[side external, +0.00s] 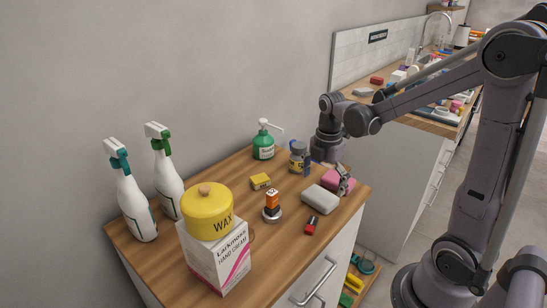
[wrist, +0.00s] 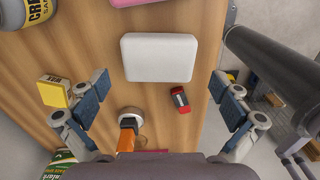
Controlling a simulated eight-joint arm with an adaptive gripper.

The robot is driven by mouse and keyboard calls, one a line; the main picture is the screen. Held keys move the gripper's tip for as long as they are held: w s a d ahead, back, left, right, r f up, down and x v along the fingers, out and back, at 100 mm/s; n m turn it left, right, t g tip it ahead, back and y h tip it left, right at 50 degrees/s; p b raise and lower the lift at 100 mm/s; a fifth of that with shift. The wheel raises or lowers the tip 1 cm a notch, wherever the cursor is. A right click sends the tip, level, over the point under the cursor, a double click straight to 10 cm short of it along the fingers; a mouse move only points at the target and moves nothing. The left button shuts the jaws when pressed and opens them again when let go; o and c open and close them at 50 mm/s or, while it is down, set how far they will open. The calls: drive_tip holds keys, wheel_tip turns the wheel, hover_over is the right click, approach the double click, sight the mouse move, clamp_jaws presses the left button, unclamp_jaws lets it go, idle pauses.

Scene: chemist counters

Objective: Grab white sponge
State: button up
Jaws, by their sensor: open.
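The white sponge (side external: 320,199) lies flat on the wooden counter top (side external: 287,246), near its right edge. In the wrist view the white sponge (wrist: 159,57) is whole, in the upper middle. My gripper (side external: 322,173) points down over the counter, just behind the white sponge in the side view. In the wrist view my gripper (wrist: 158,80) has its fingers spread wide, one to each side of the sponge, with nothing held. The height of the fingertips above the sponge is hard to tell.
A pink block (side external: 337,178) lies close behind the sponge. A red-and-black item (wrist: 181,99) lies close in front. An orange-topped item (side external: 271,202), yellow box (side external: 260,181), labelled jar (side external: 298,155), green pump bottle (side external: 263,142) and yellow wax tin (side external: 207,212) stand around it.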

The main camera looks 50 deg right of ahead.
sight(320, 194)
drive_tip(key=shift+w+f, duration=0.1)
drive_tip(key=shift+f, duration=1.75)
drive_tip(key=c, duration=0.6)
